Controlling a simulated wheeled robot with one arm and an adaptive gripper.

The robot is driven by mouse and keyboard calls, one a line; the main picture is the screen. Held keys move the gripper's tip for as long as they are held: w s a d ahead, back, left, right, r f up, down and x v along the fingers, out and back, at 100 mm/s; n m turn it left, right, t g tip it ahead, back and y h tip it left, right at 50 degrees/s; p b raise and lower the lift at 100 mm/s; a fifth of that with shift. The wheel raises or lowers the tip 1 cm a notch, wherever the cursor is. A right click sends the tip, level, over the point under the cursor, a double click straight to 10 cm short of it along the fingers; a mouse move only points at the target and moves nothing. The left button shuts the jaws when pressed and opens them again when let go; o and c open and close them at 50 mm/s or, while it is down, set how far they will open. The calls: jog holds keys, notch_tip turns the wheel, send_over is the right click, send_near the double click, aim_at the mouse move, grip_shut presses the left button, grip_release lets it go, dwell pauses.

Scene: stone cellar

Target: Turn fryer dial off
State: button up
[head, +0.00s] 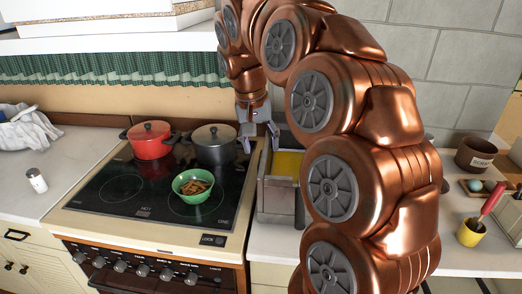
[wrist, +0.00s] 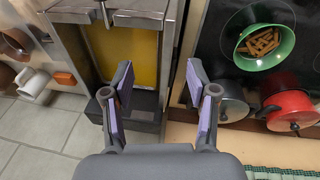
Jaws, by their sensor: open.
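The fryer (head: 282,195) is a metal box with yellow oil inside, to the right of the stove and partly hidden by my arm. In the wrist view the fryer (wrist: 78,42) is at the upper left, with yellow oil and a dark box (wrist: 148,124) at its back end. I cannot make out the fryer dial in either view. My gripper (head: 259,140) is over the back of the fryer, beside the grey pot. In the wrist view my gripper (wrist: 156,75) is open and empty, its two purple-padded fingers apart above the fryer and its dark box.
A black stove top (head: 145,205) holds a red pot (head: 150,146), a grey pot (head: 214,150) and a green bowl (head: 198,198) of brown sticks. A shelf (head: 120,42) hangs above. A brown pot (head: 474,155) and yellow cup (head: 469,236) stand at right.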

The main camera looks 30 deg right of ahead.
jog(key=shift+s+a+f+n, duration=0.3)
jog(key=shift+s+a+f, duration=0.05)
jog(key=shift+s+a, duration=0.35)
